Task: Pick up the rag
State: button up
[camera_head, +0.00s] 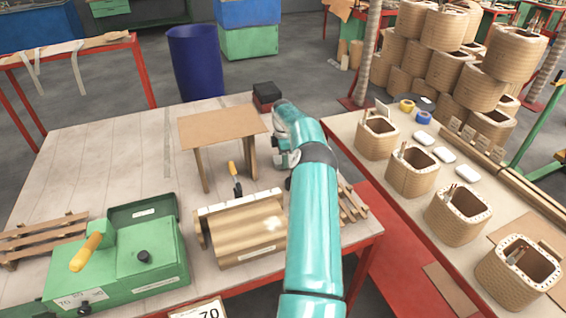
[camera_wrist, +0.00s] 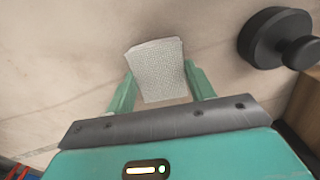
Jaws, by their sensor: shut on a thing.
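The rag (camera_wrist: 157,70) is a pale grey-white textured cloth, seen in the wrist view between the two green fingers of my gripper (camera_wrist: 159,76). The fingers are shut on it, one on each side. The pale tabletop shows behind it. I cannot tell whether the rag touches the tabletop. In the head view my teal arm reaches over the work table (camera_head: 95,150), and its hand is beside a small wooden stand. The rag and the fingertips are hidden there.
A black round knob-like object (camera_wrist: 272,38) is right of my gripper. The wooden stand (camera_head: 222,127), a wooden roller (camera_head: 240,232) and a green machine (camera_head: 125,250) stand on the table. A black-and-red box (camera_head: 267,94) is behind. Several coils (camera_head: 412,172) line the right table.

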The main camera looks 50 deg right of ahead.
notch_tip(320, 180, up, 10)
dwell(0.6)
jog(key=shift+o, duration=0.7)
jog(key=shift+c, duration=0.4)
